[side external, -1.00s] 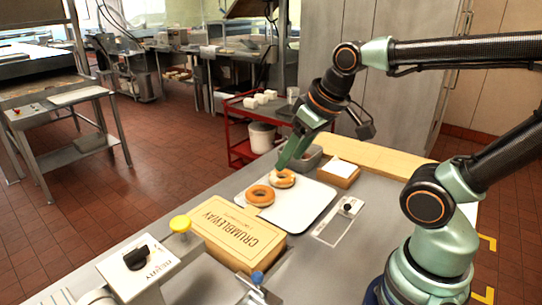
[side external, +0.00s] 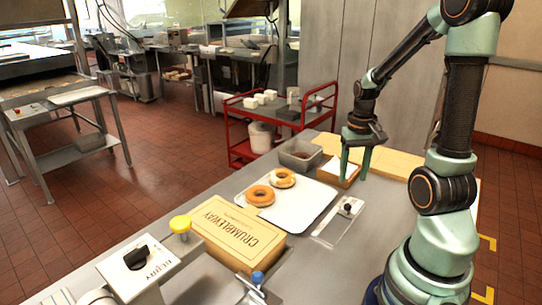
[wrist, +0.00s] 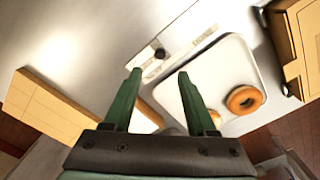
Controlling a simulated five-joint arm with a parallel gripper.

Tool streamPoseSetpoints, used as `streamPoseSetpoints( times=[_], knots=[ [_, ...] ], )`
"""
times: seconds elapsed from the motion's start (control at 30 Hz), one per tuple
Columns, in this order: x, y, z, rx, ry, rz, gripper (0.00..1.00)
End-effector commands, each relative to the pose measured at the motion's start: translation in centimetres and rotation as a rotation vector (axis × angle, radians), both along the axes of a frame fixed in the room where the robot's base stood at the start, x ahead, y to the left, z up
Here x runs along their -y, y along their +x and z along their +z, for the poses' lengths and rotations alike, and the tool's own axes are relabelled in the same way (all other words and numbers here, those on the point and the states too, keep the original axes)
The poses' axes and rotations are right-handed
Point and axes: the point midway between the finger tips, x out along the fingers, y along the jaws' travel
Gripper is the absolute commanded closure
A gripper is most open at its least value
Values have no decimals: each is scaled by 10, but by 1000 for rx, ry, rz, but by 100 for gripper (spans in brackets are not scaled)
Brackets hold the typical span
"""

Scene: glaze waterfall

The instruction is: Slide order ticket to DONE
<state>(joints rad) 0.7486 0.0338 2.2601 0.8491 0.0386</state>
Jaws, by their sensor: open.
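A small light strip (side external: 337,222) lies on the grey counter, right of the white tray. A dark knob or slider (side external: 348,208) sits near its far end; I take this to be the ticket slider, but no lettering is readable. In the wrist view the strip (wrist: 188,44) runs diagonally, with the dark knob (wrist: 160,54) near its lower left end. My gripper (side external: 354,178) is open and empty, its fingers pointing down near the wooden block with white paper (side external: 344,182), beyond the knob. In the wrist view my gripper (wrist: 158,73) has its fingers apart, the knob showing between and beyond the tips.
The white tray (side external: 315,197) carries two ring doughnuts (side external: 260,195), one pale-topped (side external: 282,178). A lettered box (side external: 237,234) stands nearer the camera. Counter right of the strip is clear.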

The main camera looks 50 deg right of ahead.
Motion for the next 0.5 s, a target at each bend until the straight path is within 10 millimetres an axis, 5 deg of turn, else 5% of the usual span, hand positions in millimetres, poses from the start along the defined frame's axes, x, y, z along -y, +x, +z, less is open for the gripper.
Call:
streamPoseSetpoints(
  times=[0.5],
  knots=[
    [-1, 0, -82, -2, 2, 2, 43]
  ],
)
